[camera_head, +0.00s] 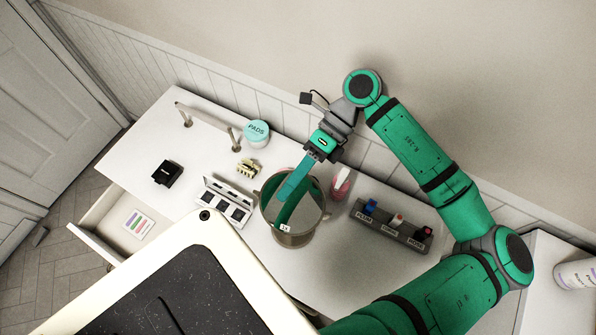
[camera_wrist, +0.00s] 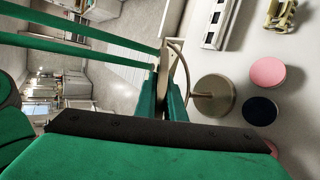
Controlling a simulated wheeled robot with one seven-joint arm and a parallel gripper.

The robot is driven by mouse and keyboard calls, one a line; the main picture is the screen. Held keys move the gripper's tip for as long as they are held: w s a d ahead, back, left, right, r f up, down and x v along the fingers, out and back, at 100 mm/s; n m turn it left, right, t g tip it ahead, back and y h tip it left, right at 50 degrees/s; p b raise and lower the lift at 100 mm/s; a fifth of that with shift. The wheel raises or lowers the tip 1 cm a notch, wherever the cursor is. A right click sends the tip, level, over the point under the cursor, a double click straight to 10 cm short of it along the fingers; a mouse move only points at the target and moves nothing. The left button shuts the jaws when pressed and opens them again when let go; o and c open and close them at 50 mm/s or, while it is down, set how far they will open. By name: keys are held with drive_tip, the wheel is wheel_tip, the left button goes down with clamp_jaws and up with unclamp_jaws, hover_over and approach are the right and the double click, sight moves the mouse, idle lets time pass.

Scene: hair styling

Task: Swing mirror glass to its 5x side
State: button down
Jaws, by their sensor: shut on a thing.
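The round mirror glass (camera_head: 306,212) stands on the white table, in a metal frame, and reflects green arm parts. A small white label (camera_head: 286,228) sits at its lower edge, too small to read surely. My gripper (camera_head: 284,194) reaches down over the glass from the upper right, its long teal fingers in front of it. In the wrist view my gripper (camera_wrist: 163,95) has its fingers on both sides of the mirror's rim, shut on it. The glass there is seen nearly edge-on, with the room reflected at left. The round mirror base (camera_wrist: 213,96) lies to the right.
A rack with several coloured bottles (camera_head: 391,226) stands right of the mirror, and a pink bottle (camera_head: 341,184) close behind it. A palette (camera_head: 226,202), a hair clip (camera_head: 247,169), a pads jar (camera_head: 257,133) and a black box (camera_head: 167,173) are left. An open drawer (camera_head: 90,240) juts out front-left.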

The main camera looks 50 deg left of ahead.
sight(288, 214)
drive_tip(key=shift+w+f, duration=0.1)
drive_tip(key=shift+w, duration=0.05)
idle(0.3)
drive_tip(key=c, duration=1.8)
unclamp_jaws()
drive_tip(key=shift+c, duration=0.2)
drive_tip(key=shift+w, duration=0.1)
drive_tip(key=shift+d, duration=0.1)
drive_tip(key=shift+r, duration=0.25)
drive_tip(key=r, duration=0.3)
drive_tip(key=shift+s+d+r, duration=0.2)
drive_tip(key=shift+s+r, duration=0.1)
drive_tip(key=shift+s, duration=0.05)
drive_tip(key=s+d+r, duration=0.8)
drive_tip(key=s+r, duration=0.1)
drive_tip(key=s, duration=0.1)
drive_tip(key=shift+d, duration=0.15)
drive_tip(key=shift+s, duration=0.1)
drive_tip(key=shift+c, duration=0.3)
